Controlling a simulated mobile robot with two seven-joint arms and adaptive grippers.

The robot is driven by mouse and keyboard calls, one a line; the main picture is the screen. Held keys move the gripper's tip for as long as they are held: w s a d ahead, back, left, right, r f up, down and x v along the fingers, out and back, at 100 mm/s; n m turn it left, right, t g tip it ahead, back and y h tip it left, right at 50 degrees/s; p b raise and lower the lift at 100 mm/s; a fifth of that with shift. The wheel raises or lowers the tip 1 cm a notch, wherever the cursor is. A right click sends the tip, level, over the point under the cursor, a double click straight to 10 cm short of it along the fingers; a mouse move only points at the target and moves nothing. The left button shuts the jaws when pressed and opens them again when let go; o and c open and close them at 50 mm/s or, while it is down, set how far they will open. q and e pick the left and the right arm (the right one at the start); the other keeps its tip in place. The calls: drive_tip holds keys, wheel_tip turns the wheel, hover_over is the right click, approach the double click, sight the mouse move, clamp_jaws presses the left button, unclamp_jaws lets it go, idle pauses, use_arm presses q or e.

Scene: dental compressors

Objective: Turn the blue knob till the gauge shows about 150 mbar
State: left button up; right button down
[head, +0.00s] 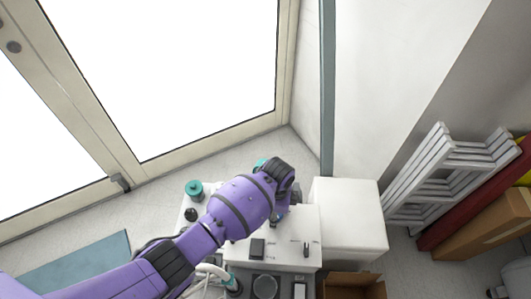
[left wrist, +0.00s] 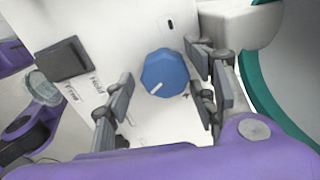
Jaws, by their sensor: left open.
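Whether the fingers reach down around the knob is hard to tell. In the head view my purple left arm (head: 243,203) reaches over the white unit (head: 300,220) and hides the knob and most of the gripper. No gauge reading can be made out. My right gripper is not in view.
A dark square block (left wrist: 64,60) stands on the panel left of the knob. A teal-capped part (head: 194,188) stands at the unit's left. A white box (head: 347,215) adjoins on the right, with an open cardboard box (head: 352,286) in front. White folded racks (head: 452,165) lean farther right.

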use_arm(q)
drive_tip(key=shift+w+d+r, duration=0.1)
drive_tip(key=shift+w+r, duration=0.05)
drive_tip(key=shift+w, duration=0.1)
drive_tip(key=c, duration=1.1)
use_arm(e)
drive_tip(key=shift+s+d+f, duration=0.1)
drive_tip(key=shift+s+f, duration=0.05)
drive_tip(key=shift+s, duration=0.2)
